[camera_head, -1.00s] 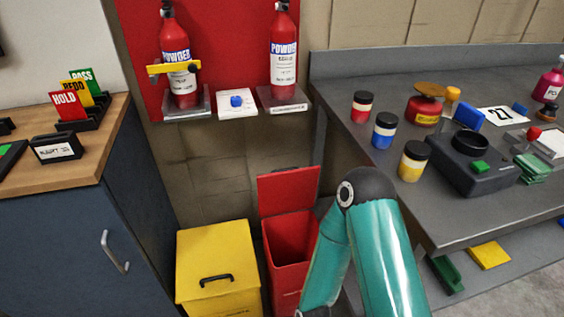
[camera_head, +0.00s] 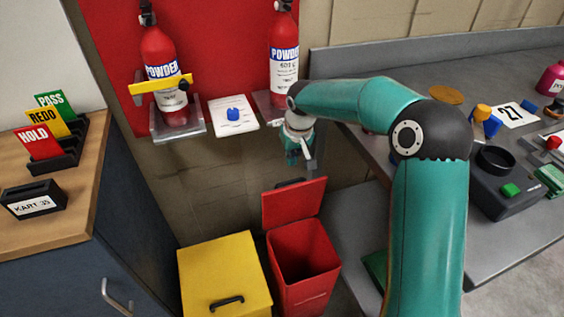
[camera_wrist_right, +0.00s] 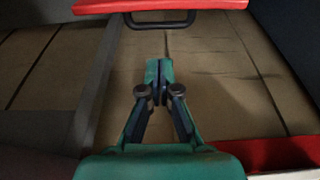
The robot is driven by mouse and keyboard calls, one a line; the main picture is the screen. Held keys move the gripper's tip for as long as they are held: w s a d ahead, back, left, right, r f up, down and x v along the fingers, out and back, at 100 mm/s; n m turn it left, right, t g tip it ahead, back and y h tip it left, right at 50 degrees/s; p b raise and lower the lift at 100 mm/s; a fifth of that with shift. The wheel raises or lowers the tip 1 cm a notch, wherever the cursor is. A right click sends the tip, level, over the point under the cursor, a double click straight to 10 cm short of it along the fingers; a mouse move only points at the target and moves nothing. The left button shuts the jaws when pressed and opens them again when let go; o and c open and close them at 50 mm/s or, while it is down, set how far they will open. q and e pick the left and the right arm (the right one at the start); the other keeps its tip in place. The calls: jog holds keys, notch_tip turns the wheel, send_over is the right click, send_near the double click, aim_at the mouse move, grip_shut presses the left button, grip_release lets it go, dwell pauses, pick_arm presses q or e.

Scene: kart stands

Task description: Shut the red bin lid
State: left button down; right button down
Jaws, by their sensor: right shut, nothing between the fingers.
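The red bin (camera_head: 305,285) stands open on the floor, its dark inside showing. Its red lid (camera_head: 294,206) stands raised at the back of the bin, with a black handle (camera_head: 290,183) showing just above the lid's top edge. My right gripper (camera_head: 293,160) is shut and empty, above and behind the raised lid, apart from it in the head view. In the right wrist view, the shut fingertips (camera_wrist_right: 159,70) point toward the wall, with the lid (camera_wrist_right: 160,5) and its handle (camera_wrist_right: 160,20) across the top. My left gripper is not in view.
A yellow bin (camera_head: 222,272) with a shut lid stands left of the red one. Fire extinguishers (camera_head: 163,75) on brackets and a white card (camera_head: 233,115) are on the wall above. A grey workbench (camera_head: 370,60) with several items is at right, a wooden-topped cabinet (camera_head: 60,225) at left.

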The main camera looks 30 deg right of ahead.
aim_at(291, 199)
jog(key=x, duration=0.9)
jog(key=shift+w+a+f+b, duration=0.2)
jog(key=shift+a+f+b, duration=0.05)
jog(key=shift+a+b, duration=0.1)
